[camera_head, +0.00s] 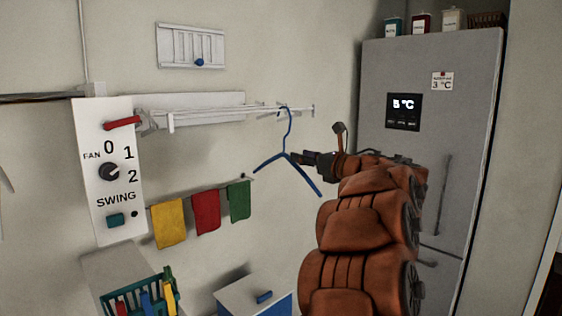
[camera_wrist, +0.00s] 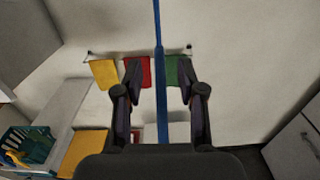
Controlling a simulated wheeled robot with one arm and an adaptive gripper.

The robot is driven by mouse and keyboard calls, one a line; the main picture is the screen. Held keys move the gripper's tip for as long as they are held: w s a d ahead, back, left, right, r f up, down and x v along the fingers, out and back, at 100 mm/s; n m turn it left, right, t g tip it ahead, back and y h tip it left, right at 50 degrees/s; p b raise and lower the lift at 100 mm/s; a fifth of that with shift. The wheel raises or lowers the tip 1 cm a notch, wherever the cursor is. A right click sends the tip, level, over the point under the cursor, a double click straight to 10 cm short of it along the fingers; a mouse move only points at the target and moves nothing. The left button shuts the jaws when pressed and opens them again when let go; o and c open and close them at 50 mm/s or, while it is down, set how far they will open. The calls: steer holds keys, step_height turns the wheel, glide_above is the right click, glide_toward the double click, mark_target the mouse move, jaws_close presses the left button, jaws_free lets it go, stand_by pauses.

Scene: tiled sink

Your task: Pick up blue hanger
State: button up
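The blue hanger (camera_head: 305,177) hangs in the head view, its hook at the white rail of the wall rack (camera_head: 200,112). My gripper (camera_head: 299,157) is at the hanger's neck, just right of where the two sloping arms meet. In the wrist view the blue hanger (camera_wrist: 161,75) shows as a thin upright bar between the two dark fingers of my gripper (camera_wrist: 160,92). The fingers are apart, with a visible gap on each side of the bar. I cannot see the hanger's lower part behind the gripper body.
Yellow (camera_head: 169,223), red (camera_head: 206,212) and green (camera_head: 239,201) cloths hang on a lower rail. A fan switch panel (camera_head: 110,170) is on the wall at left. A grey fridge (camera_head: 430,130) stands close at right. A teal basket (camera_head: 140,297) and a white-topped cabinet (camera_head: 250,292) are below.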

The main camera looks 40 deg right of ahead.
mark_target(285, 152)
steer(key=shift+w+a+f+p, duration=0.1)
steer(key=shift+w+p, duration=0.4)
steer(key=shift+w, duration=0.9)
steer(key=w+p, duration=0.1)
steer(key=w, duration=0.1)
steer(key=w+p, duration=0.1)
steer(key=w, duration=0.1)
steer(key=shift+r+p, duration=0.3)
steer(key=shift+r, duration=0.05)
steer(key=shift+w+f, duration=0.15)
steer(key=shift+w, duration=0.45)
steer(key=shift+s+d, duration=0.1)
steer(key=shift+d, duration=0.1)
jaws_close()
